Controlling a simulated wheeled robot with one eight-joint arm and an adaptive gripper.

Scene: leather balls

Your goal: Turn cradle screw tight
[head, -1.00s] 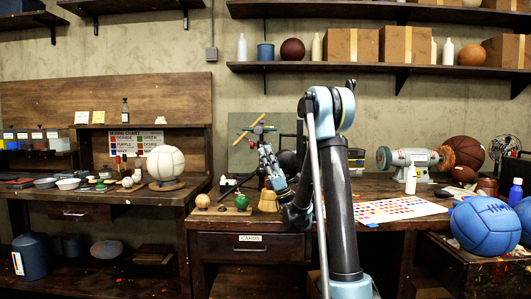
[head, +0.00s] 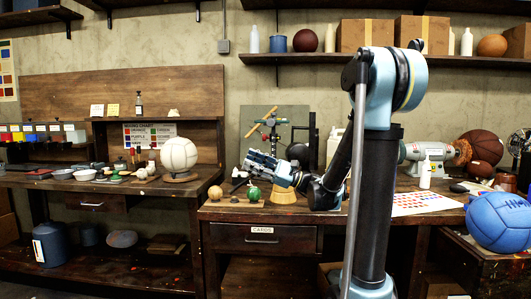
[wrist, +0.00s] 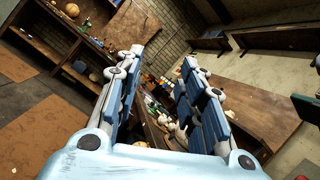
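A clamp-like stand (head: 271,134) with a wooden bar and a green part at its top stands on the right bench, in front of a dark green panel. It may be the cradle; I cannot make out its screw. My gripper (head: 247,160) points left at bench height, below the bar, and overlaps the lower part of the stand in the head view. In the wrist view my gripper (wrist: 160,62) is open, its two blue-padded fingers apart with nothing held between them. The wrist view looks away to the left bench, and the stand does not clearly show there.
A bench grinder (head: 425,151) stands right. A pale ball (head: 179,155) rests on the left bench.

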